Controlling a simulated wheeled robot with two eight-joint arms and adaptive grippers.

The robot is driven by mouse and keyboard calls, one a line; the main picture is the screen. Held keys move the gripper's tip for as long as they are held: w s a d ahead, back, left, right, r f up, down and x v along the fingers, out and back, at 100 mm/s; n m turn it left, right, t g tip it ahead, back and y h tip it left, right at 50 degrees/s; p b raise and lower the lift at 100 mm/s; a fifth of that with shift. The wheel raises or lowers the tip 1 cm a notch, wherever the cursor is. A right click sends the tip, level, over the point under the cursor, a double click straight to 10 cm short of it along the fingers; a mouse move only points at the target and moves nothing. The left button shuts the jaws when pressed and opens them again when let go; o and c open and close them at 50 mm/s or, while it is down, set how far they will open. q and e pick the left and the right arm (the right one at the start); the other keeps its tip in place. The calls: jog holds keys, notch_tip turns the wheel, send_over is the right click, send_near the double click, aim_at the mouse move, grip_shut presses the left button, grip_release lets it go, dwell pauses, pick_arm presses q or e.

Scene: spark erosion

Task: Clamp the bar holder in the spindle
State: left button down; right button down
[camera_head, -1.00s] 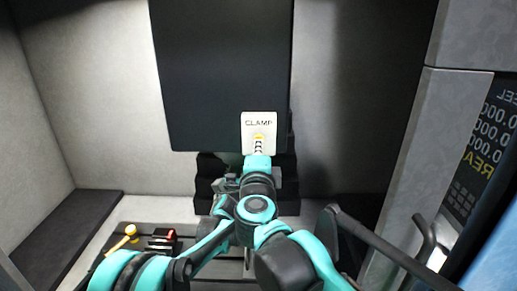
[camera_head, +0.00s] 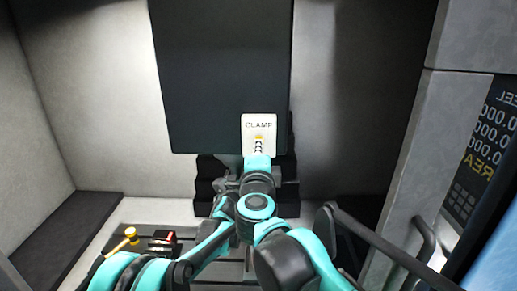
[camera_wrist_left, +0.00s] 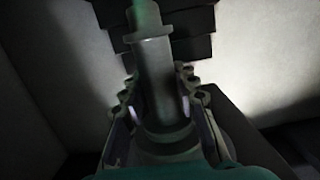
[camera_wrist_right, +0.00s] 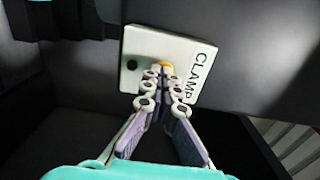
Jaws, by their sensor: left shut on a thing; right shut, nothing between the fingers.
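The bar holder (camera_wrist_left: 155,65) is a grey cylinder with a wider collar. In the left wrist view it stands between the fingers of my left gripper (camera_wrist_left: 158,88), which is shut on it. Its upper end runs out of the picture with a greenish tint, so I cannot tell how it sits in the spindle. In the head view my arms hide the holder. A white CLAMP plate (camera_head: 258,122) with a yellow button (camera_wrist_right: 165,65) is on the dark machine head. My right gripper (camera_wrist_right: 163,78) is shut and empty, its fingertips at the button; contact is unclear.
The dark machine head (camera_head: 220,70) fills the upper middle. Dark stepped blocks (camera_head: 207,180) stand below it. A yellow-headed tool (camera_head: 130,235) and a red-and-black item (camera_head: 163,239) lie at lower left. A control panel (camera_head: 490,130) is at right.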

pick_arm(q)
jog(key=shift+r, duration=0.1)
pick_arm(e)
jog(key=shift+s, duration=3)
pick_arm(q)
jog(key=c, duration=1.1)
grip_release()
jog(key=shift+s, duration=0.1)
pick_arm(e)
jog(key=shift+s, duration=0.15)
